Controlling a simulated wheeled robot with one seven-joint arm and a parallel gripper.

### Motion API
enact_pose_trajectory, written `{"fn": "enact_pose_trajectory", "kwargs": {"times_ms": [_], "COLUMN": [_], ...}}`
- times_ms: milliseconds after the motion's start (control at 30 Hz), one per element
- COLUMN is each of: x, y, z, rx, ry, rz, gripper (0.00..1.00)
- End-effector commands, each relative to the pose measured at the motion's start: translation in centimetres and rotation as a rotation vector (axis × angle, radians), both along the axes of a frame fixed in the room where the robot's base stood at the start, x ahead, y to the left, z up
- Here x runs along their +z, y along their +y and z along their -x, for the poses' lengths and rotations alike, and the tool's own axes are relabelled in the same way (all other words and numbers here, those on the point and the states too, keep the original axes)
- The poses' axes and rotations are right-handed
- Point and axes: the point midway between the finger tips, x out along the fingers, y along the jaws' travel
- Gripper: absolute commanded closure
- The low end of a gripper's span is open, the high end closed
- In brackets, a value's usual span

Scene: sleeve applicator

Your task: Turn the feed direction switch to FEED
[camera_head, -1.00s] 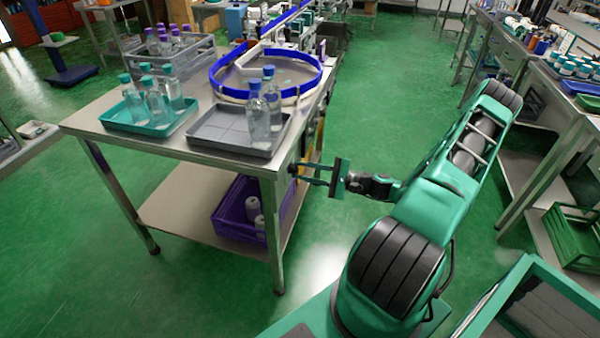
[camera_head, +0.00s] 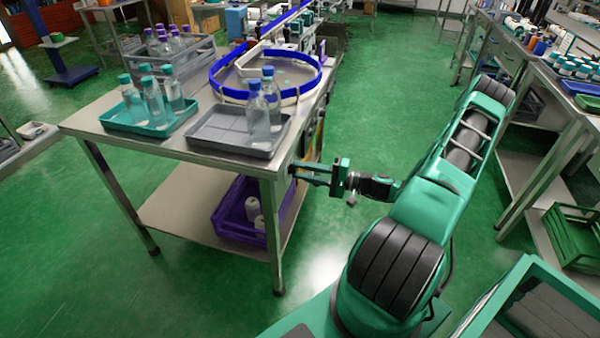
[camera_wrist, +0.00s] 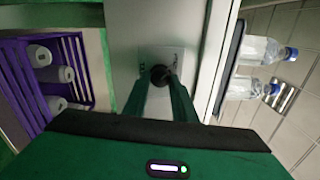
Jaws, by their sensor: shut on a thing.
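The feed direction switch (camera_wrist: 160,72) is a dark round knob on a pale plate (camera_wrist: 172,54) fixed to the table's side. Small dark marks beside it are too small to read. My gripper (camera_wrist: 161,84) has its two green fingers closed around the knob, in the middle of the wrist view. The fingers cover part of the knob, so which way it points cannot be told. In the head view my gripper (camera_head: 296,172) reaches left to the right-hand side of the steel table, just under its top; the switch itself is mostly hidden there.
The steel table (camera_head: 90,120) carries a teal tray (camera_head: 112,122) and a grey tray (camera_head: 215,128) with bottles, and a blue-rimmed round feeder (camera_head: 217,82). A purple crate (camera_head: 232,228) sits on its lower shelf. Green floor to the table's right is clear.

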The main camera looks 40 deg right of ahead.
Motion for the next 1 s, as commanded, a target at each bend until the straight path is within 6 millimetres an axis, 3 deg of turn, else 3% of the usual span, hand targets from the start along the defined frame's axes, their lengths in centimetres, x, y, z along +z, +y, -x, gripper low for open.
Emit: {"fn": "enact_pose_trajectory", "kwargs": {"times_ms": [367,400,467,500,833,1000], "x": [-0.4,-0.4,-0.4,-0.4,-0.2,-0.2], "y": [0.1,0.1,0.1,0.1,-0.2,-1.5], "z": [0.2,0.2,0.2,0.2,0.3,1.8], "rx": [0.004,0.004,0.004,0.004,0.000,-0.002], "ry": [0.007,0.007,0.008,0.007,0.002,0.002], "rz": [0.005,0.005,0.006,0.005,0.004,0.006], "gripper": [0.98,0.73,0.59,0.57,0.57,0.57]}}
